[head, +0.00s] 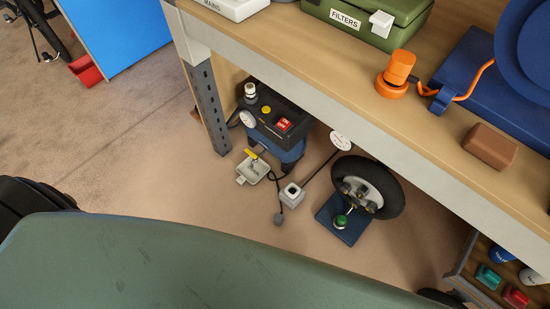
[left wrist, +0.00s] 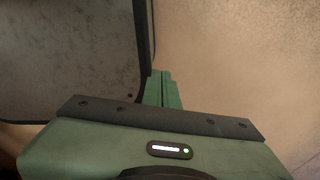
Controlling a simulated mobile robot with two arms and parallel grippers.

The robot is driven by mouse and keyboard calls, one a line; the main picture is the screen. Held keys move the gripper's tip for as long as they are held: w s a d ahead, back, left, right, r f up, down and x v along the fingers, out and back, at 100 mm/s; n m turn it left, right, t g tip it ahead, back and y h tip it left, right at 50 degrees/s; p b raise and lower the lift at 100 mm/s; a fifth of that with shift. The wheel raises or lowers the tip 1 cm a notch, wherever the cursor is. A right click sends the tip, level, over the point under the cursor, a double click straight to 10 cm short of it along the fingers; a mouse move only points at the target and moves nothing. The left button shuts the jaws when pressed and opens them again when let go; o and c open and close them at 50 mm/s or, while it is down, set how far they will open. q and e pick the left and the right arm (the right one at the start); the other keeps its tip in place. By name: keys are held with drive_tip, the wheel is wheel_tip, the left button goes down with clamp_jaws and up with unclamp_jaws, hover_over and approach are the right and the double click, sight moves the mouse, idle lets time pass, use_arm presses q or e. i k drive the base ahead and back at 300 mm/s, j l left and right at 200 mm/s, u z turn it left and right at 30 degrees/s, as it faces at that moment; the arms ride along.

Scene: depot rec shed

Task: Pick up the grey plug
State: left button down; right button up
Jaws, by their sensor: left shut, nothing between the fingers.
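No plug shows in that view. My right gripper is in neither view.
The workbench (head: 215,30) has a leg (head: 207,105) left of the compressor (head: 275,120). A wheel (head: 385,187) and blue base plate (head: 338,228) stand right of the plug. Floor to the left is clear.

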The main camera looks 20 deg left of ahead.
sight(277, 219)
drive_tip(key=k+j+u, duration=0.15)
drive_tip(key=k, duration=0.3)
drive_tip(key=k+j+u, duration=0.1)
drive_tip(key=k, duration=0.35)
drive_tip(key=j, duration=0.1)
